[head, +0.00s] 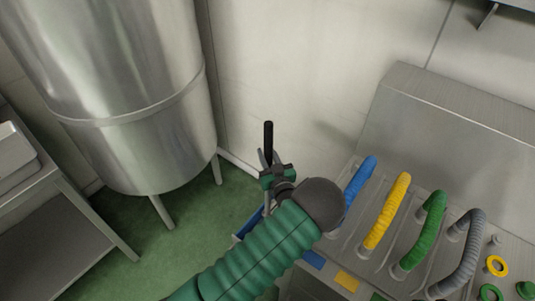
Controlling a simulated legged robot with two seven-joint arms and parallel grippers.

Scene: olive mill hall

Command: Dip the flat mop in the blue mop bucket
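My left arm comes in from the bottom left in a green ribbed sleeve. Its gripper (268,162) is closed around a black upright handle (268,135), which looks like the top of the flat mop; the mop's head is hidden. A blue edge (247,225) shows low on the floor just left of my sleeve. It may be part of the blue mop bucket, but most of it is hidden behind my arm and I cannot tell. My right gripper is out of view.
A large steel tank (125,90) on legs stands at the upper left. A metal table (55,225) is at the left edge. On the right, a steel bench (450,120) carries blue, yellow (388,212), green and grey curved hoses. Green floor (150,255) is clear between tank and arm.

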